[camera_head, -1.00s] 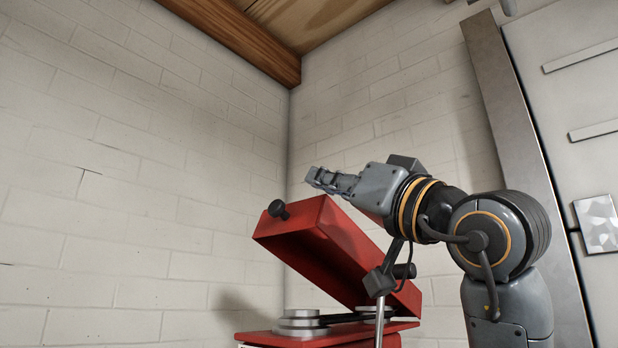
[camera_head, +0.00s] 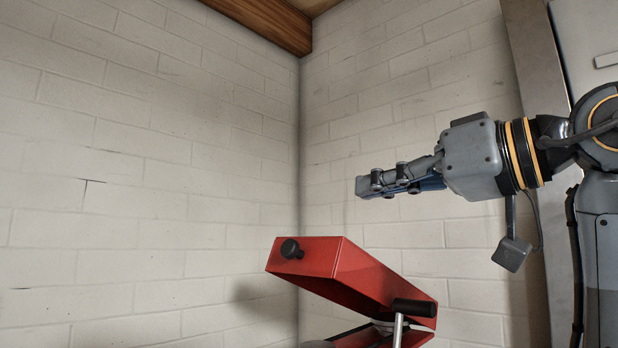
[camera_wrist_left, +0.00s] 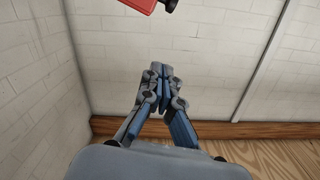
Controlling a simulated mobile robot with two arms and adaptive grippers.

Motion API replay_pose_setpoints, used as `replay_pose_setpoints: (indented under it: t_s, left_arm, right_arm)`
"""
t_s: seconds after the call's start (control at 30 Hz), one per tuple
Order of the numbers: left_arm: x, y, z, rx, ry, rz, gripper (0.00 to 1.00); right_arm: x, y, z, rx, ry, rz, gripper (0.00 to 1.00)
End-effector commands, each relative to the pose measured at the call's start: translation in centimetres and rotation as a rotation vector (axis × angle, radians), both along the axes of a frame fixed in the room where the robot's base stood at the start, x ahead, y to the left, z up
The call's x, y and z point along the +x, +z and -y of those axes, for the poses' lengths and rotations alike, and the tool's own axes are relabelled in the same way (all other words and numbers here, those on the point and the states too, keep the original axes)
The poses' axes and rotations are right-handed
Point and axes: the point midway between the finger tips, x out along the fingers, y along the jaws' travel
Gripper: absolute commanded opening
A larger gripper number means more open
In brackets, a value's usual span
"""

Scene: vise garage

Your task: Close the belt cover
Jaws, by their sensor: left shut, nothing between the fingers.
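The belt cover (camera_head: 350,272) is a red box-shaped lid with a black knob (camera_head: 292,249) on its left end. It is tilted open, its left end raised and its right end low. A corner of it shows at the top of the wrist view (camera_wrist_left: 139,4). My left gripper (camera_head: 366,188) reaches in from the right of the head view, above the cover and apart from it. Its fingers are together and empty, also in the wrist view (camera_wrist_left: 162,72). My right gripper is not in view. The red base below the cover is mostly cut off by the frame.
A black cylinder (camera_head: 414,307) on a metal rod (camera_head: 398,330) stands in front of the cover's low end. White brick walls (camera_head: 150,180) meet in a corner behind. A wooden beam (camera_head: 265,22) runs overhead. The space left of the cover is clear.

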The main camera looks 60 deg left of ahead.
Motion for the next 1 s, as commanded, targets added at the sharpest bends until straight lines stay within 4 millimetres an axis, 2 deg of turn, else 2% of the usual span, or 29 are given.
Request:
replay_pose_setpoints:
  t_s: [0.03,0.17,0.27,0.7,0.8,1.0]
  left_arm:
    - [0.1,0.6,0.2,-0.013,0.007,0.002,0.0]
    - [0.0,0.3,-0.1,-0.028,0.014,0.008,0.0]
    - [-0.4,0.2,-1.1,-0.029,0.015,0.009,0.0]
    - [-3.4,-0.6,-9.5,-0.027,0.016,0.01,0.0]
    - [-3.5,-2.2,-9.3,-0.025,0.013,0.006,0.0]
    - [-4.0,-4.0,-9.4,-0.023,0.012,0.007,0.0]
  right_arm:
    - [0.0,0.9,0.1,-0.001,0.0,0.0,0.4]
    - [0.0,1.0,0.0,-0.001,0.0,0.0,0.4]
    - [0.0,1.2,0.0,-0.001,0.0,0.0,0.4]
    - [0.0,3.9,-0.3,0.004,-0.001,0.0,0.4]
    - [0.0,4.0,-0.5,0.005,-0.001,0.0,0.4]
    - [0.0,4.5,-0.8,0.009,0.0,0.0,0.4]
